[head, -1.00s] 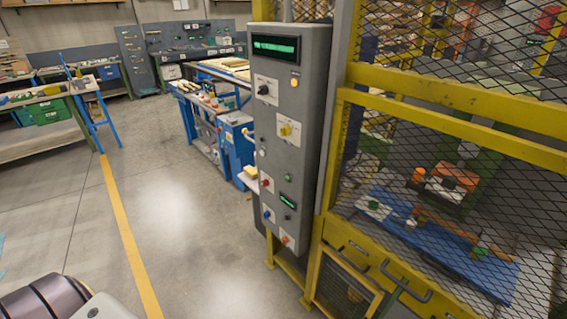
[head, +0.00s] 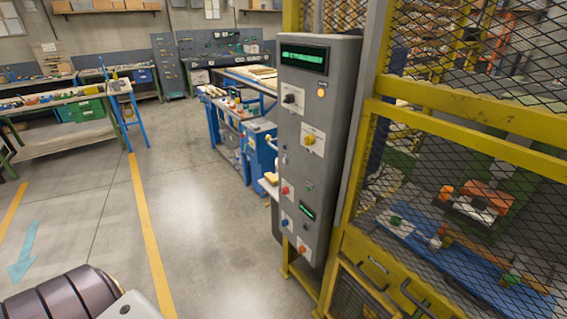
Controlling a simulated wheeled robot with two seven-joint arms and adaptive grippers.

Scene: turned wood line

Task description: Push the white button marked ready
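A tall grey control panel (head: 316,150) stands upright on the yellow machine guard in the middle of the head view. On its front, a small pale button (head: 284,158) sits at the left edge, about halfway down. It looks like the white button, but its marking is too small to read. Neither of my grippers is in view, and nothing touches the panel.
The panel also carries a black knob (head: 289,98), a yellow knob (head: 309,140), a red button (head: 285,190), a blue button (head: 285,222) and an orange button (head: 302,249). Mesh guarding (head: 470,150) stands right. The floor (head: 205,220) left of the panel is clear.

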